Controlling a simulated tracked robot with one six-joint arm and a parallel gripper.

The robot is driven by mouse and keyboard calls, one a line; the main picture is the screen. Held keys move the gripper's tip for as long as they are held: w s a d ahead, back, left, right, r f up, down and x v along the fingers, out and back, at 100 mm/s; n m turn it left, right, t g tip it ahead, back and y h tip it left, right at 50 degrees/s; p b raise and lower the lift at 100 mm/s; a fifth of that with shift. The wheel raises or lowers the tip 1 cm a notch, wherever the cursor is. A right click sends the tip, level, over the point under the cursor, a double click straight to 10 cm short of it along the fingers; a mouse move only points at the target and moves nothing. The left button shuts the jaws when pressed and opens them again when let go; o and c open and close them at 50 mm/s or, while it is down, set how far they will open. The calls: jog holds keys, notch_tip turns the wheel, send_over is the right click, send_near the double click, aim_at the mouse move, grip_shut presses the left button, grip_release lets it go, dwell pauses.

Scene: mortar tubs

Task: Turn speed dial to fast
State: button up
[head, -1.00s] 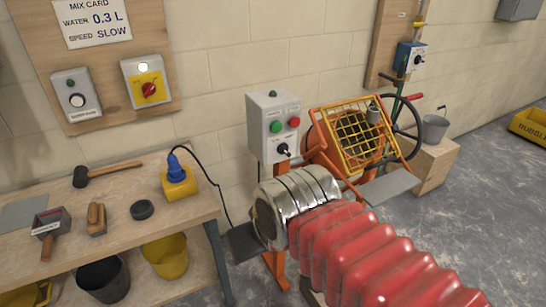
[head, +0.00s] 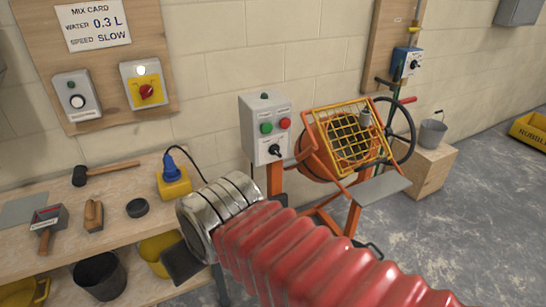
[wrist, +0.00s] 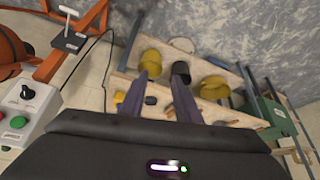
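The mixer's grey control box (head: 266,142) has a green button, a red button and a black dial (head: 275,151) low on its face. I take this dial for the speed dial, but its labels are too small to read. The box and black dial (wrist: 27,92) also show at the left of the wrist view. Which way the dial points is unclear. My gripper (wrist: 163,82) is open and empty, its two fingers apart over the bench area. In the head view a dark part of it shows below my silver wrist, left of and lower than the control box, not touching the dial.
The orange mixer (head: 345,140) stands right of the box. The mix card (head: 92,24) reads SPEED SLOW. A blue box with a dial (head: 408,62) hangs at right.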

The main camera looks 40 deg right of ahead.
jog(key=w+d+f+t+h, duration=0.1)
jog(key=w+d+t+h, duration=0.15)
jog(key=w+d, duration=0.85)
jog(key=n+t+h, duration=0.3)
jog(key=n+t, duration=0.1)
jog(key=t, duration=0.5)
send_near(278, 154)
jog(key=v, duration=0.5)
jog(key=shift+r, duration=0.1)
jog(key=x, duration=1.4)
jog(key=shift+a, duration=0.15)
